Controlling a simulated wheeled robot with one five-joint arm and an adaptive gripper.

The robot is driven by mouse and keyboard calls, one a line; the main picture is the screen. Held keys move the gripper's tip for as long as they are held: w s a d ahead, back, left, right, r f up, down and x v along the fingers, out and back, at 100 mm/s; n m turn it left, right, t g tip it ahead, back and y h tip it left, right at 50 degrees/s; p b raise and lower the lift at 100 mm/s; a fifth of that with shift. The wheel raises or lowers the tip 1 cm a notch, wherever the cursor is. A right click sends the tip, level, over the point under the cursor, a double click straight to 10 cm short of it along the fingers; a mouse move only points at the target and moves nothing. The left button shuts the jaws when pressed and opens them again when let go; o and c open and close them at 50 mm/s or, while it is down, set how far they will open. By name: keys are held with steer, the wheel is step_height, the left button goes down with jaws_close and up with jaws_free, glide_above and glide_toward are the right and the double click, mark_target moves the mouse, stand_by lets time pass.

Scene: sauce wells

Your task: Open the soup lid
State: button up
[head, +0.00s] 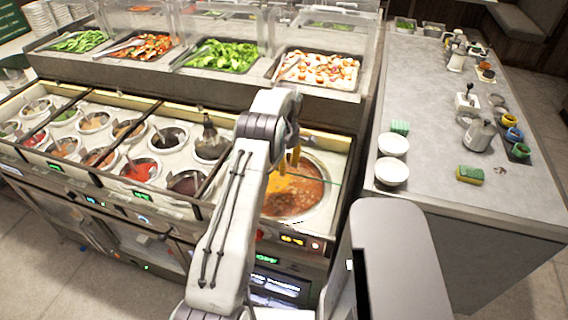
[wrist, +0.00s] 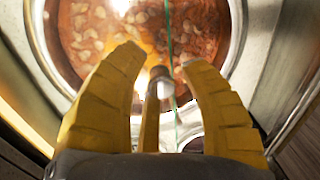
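The soup well (head: 322,206) holds orange-red soup with pale pieces, in a round steel pot at the right end of the counter. A clear lid seems to lie over it. Its thin green edge line (head: 318,180) crosses the pot, and also shows in the wrist view (wrist: 169,35). A small metal knob (wrist: 161,84) stands in the wrist view between my yellow fingers. My gripper (head: 288,162) is over the pot, fingers pointing down. In the wrist view my gripper (wrist: 163,66) is open, with gaps on both sides of the knob. Whether the knob is touched is unclear.
Several sauce wells (head: 135,172) fill the counter to the left. Salad trays (head: 318,68) under clear guards stand behind. A grey side counter (head: 440,130) at the right holds white bowls (head: 392,171), a sponge (head: 470,174) and a metal pot (head: 478,134).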

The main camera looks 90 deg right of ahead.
steer(key=shift+o, duration=0.5)
steer(key=shift+r, duration=0.1)
steer(key=shift+d+r, duration=0.2)
steer(key=shift+r, duration=1.65)
steer(key=shift+d+r, duration=0.15)
steer(key=shift+r, duration=1.7)
